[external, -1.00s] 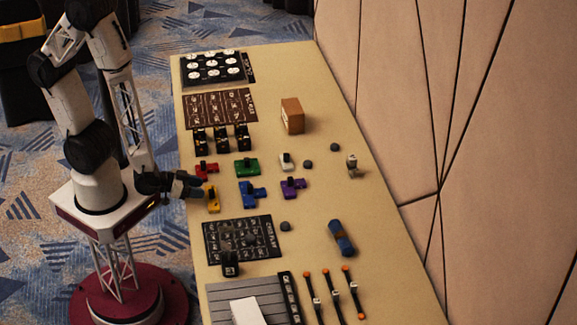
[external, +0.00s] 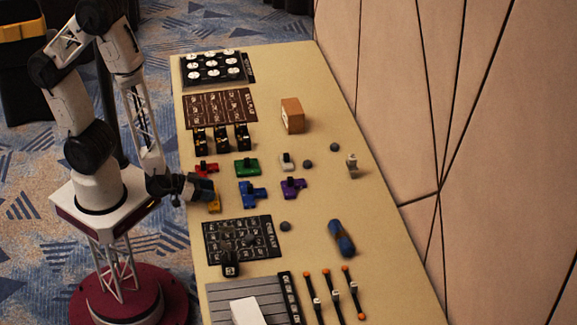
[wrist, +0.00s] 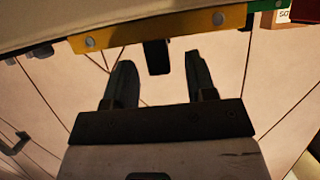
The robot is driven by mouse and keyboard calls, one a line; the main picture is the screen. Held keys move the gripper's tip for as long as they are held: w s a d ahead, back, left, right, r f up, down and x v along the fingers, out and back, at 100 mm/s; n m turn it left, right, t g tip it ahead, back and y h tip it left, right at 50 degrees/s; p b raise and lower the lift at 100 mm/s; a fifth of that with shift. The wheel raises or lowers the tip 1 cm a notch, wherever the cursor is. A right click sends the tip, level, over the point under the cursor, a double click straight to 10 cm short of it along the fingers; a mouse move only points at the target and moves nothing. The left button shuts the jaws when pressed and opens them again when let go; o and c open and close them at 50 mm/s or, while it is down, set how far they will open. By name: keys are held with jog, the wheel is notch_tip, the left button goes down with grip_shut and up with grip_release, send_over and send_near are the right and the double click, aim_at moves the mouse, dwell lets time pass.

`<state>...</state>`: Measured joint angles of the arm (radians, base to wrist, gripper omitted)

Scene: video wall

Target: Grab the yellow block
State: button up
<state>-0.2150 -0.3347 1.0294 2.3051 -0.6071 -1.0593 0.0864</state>
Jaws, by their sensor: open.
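The yellow block (external: 214,207) lies near the table's left edge in the external view, partly hidden by my gripper (external: 206,190). In the wrist view the yellow block (wrist: 150,29) is a long strip across the top, with a dark knob (wrist: 157,57) sticking out from it. My gripper (wrist: 160,77) is open there, with one finger on each side of the knob. Gaps show between the knob and both fingers, and the fingertips stop short of the yellow strip.
Close by are a red block (external: 205,170), a green block (external: 247,167), a blue block (external: 252,194) and a purple block (external: 292,188). A black panel (external: 240,239) lies in front. A brown box (external: 292,115) stands farther back.

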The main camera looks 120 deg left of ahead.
jog(key=shift+w+a+f, duration=0.25)
jog(key=shift+w+a, duration=0.15)
jog(key=shift+a, duration=0.05)
jog(key=shift+c, duration=0.5)
grip_shut()
